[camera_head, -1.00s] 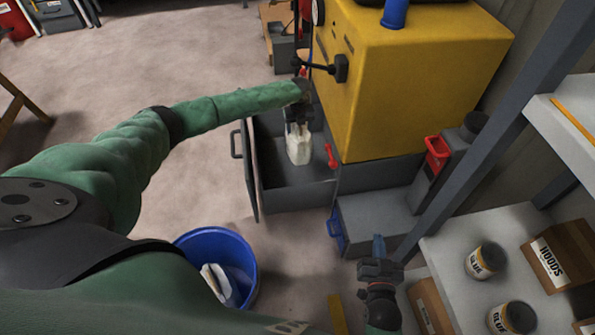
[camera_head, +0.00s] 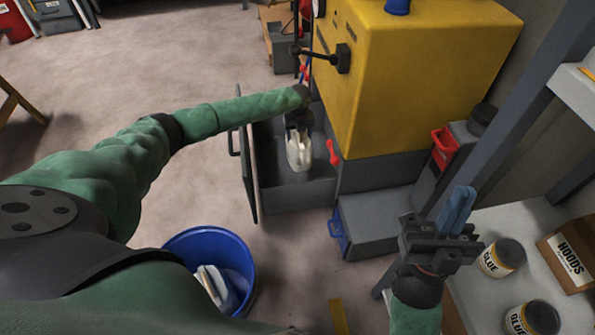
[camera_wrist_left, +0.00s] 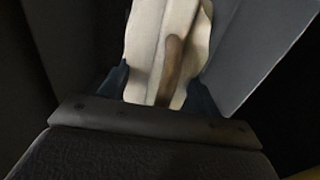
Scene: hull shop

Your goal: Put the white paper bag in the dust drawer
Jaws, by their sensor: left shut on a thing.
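The white paper bag (camera_head: 299,153) hangs upright from my left gripper (camera_head: 298,128), inside the walls of the open dust drawer (camera_head: 300,196) below the yellow machine. I cannot tell whether its base touches the drawer floor. In the left wrist view the pale bag (camera_wrist_left: 146,50) is pinched between the two dark blue fingers of my left gripper (camera_wrist_left: 160,90), with a brown mark along it. My right gripper (camera_head: 457,210) is empty, its blue fingers close together, in front of the shelf at the lower right.
The yellow machine (camera_head: 420,80) stands over the drawer's right side. A red handle (camera_head: 333,152) is at the drawer's right. A blue bucket (camera_head: 248,262) with pale items stands on the floor. Glue tins (camera_head: 503,257) and a hoods box (camera_head: 572,258) sit on the right shelf.

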